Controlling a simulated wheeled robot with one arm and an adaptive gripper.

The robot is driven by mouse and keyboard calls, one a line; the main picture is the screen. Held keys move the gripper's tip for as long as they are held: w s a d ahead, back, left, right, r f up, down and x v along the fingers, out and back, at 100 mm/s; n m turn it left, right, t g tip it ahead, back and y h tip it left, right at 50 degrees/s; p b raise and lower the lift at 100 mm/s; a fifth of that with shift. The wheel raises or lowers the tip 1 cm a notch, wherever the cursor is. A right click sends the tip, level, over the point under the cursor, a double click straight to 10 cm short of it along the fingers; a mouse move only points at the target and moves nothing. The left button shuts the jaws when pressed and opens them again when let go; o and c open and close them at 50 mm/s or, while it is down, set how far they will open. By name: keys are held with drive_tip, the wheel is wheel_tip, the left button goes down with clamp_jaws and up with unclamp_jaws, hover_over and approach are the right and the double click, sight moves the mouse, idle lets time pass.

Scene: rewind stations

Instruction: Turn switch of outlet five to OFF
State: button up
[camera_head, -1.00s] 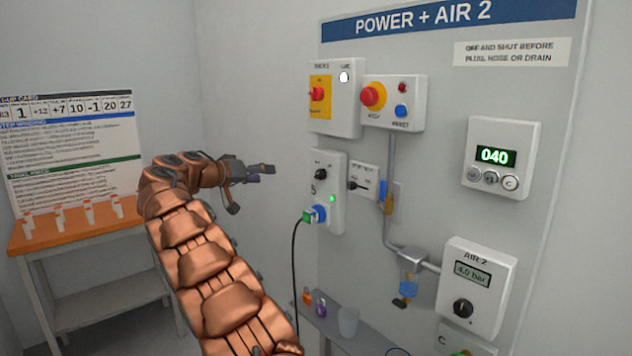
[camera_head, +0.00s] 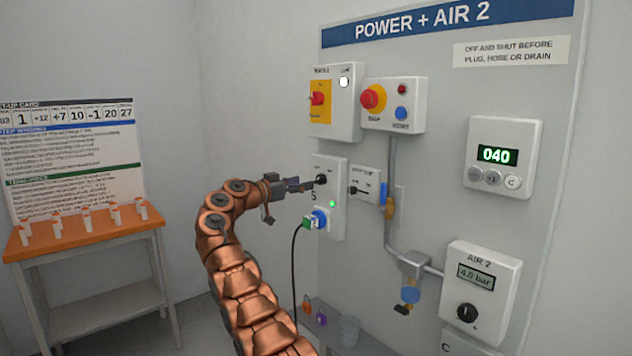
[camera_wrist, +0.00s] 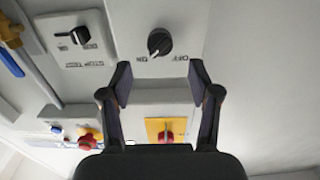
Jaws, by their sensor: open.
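Outlet five's white box (camera_head: 335,215) is on the wall panel, with its "5" partly hidden. Its black switch knob (camera_head: 320,180) is near the top. A green light (camera_head: 333,203) is lit below the knob, and a plug (camera_head: 312,221) sits in the blue socket with a black cable hanging from it. My gripper (camera_head: 304,186) is just left of the knob. In the wrist view, which is upside down, my gripper (camera_wrist: 160,75) is open and empty, its fingertips short of the black knob (camera_wrist: 159,42).
A small lever switch plate (camera_head: 364,185) is right of outlet five. Above are a box with a red-yellow switch (camera_head: 335,100) and a red stop button box (camera_head: 393,103). A pipe (camera_head: 390,165) runs down the panel.

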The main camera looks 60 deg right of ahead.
sight(317, 180)
drive_tip(key=p+x, duration=0.2)
drive_tip(key=x, duration=0.2)
drive_tip(key=shift+s+d+r, duration=0.1)
drive_tip(key=shift+d+r, duration=0.1)
drive_tip(key=shift+d, duration=0.2)
drive_tip(key=shift+s+d+f+p, duration=0.1)
drive_tip(key=shift+d+p, duration=0.1)
drive_tip(key=shift+d, duration=0.2)
drive_tip(key=shift+s+d+f+p, duration=0.1)
drive_tip(key=shift+s+d+p, duration=0.1)
drive_tip(key=shift+d, duration=0.2)
drive_tip(key=c, duration=1.2)
